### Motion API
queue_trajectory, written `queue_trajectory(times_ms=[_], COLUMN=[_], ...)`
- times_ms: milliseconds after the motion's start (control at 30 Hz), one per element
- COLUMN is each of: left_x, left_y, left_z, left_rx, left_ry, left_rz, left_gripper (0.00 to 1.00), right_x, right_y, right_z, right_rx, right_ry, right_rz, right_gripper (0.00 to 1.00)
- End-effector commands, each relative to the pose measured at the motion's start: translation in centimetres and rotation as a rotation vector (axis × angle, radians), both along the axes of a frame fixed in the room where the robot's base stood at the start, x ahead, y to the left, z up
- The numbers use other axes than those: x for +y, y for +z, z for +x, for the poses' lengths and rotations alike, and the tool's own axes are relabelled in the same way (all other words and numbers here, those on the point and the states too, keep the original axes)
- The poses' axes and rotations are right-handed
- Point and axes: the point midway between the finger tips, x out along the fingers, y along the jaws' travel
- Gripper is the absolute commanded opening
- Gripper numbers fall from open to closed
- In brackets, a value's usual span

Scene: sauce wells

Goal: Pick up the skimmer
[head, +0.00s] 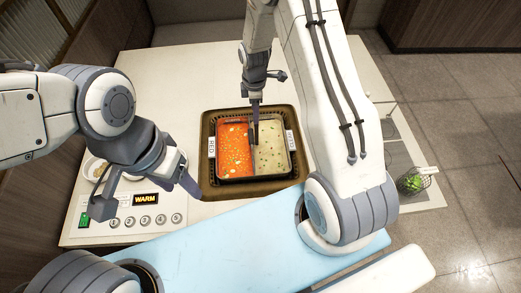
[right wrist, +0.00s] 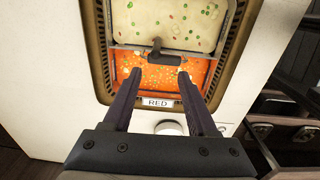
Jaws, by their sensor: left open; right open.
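A square pot (head: 209,184) with a brown rim has an orange-red soup (head: 234,150) on the left and a pale soup (head: 271,150) on the right. In the right wrist view a short dark piece (right wrist: 157,48), perhaps the skimmer's handle, stands at the divider between the soups; the rest of it cannot be made out. My right gripper (head: 254,128) is over the pot. Its open fingers (right wrist: 159,75) show over the red soup, on either side of that piece and short of it, with nothing between them. My left gripper (head: 147,190) is open and empty left of the pot.
A control panel (head: 130,220) with a WARM display and several numbered knobs is at the front left. A bowl (head: 95,169) is partly hidden by my left arm. A wire basket (head: 413,184) with green contents is at the right. The counter behind the pot is clear.

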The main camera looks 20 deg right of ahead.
Motion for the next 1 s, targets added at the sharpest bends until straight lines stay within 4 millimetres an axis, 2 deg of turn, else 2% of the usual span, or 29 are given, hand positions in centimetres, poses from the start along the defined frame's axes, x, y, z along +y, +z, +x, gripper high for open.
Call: queue_trajectory(times_ms=[133,400,667,833,1000], left_x=[0.0,0.0,0.0,0.0,0.0], left_y=[0.6,1.7,2.6,4.2,4.6], left_z=[0.0,0.0,0.0,0.0,0.0], left_rx=[0.0,0.0,0.0,-0.001,-0.001], left_ry=[0.0,-0.002,-0.004,-0.006,-0.007], left_rz=[0.0,0.0,0.0,0.0,0.0], left_gripper=[0.58,0.58,0.58,0.58,0.58], right_x=[-1.1,-1.0,-0.8,-0.5,-0.6], right_y=[-1.8,-5.6,-7.1,-9.1,-11.1], right_z=[0.3,0.4,0.6,0.9,1.0], right_rx=[0.005,0.005,0.004,0.004,0.004], right_ry=[0.029,0.034,0.034,0.034,0.033], right_rz=[-0.002,-0.003,-0.002,-0.002,-0.003], right_gripper=[0.58,0.58,0.58,0.58,0.58])
